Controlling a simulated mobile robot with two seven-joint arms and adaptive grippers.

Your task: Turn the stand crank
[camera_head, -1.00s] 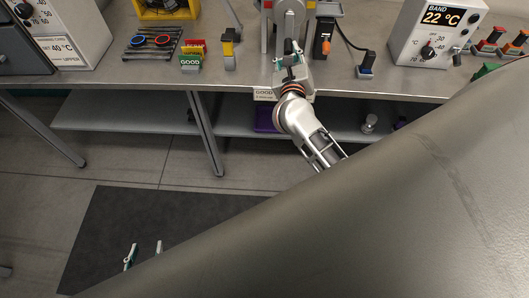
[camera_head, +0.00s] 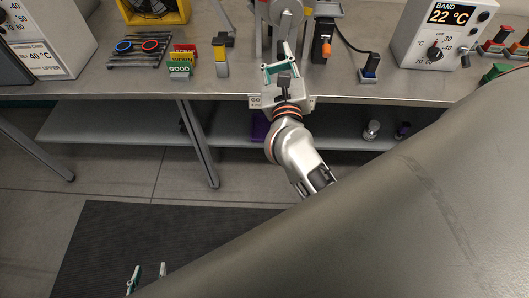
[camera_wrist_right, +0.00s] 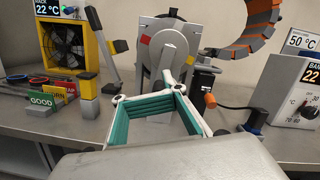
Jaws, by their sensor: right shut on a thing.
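The stand (camera_wrist_right: 142,45) is a grey drum with yellow and red patches, standing on the bench. Its grey crank arm (camera_wrist_right: 168,62) runs down in front of the drum toward my right gripper (camera_wrist_right: 153,94). My right gripper has teal-lined fingers, one on each side of the crank's lower end, and is shut on the crank; the grip contact is hard to make out. The right gripper also shows in the head view (camera_head: 281,68), at the bench's front edge below the stand. My left gripper (camera_head: 148,272) shows only two separated fingertips at lower left, empty over the dark mat.
The bench (camera_head: 130,84) holds a yellow-framed fan (camera_head: 152,12), tools and coloured blocks (camera_head: 180,64) on the left. An orange-tipped tool holder (camera_head: 325,42) stands close right of the stand. A temperature box (camera_head: 440,35) is further right. My large grey arm link covers the lower right.

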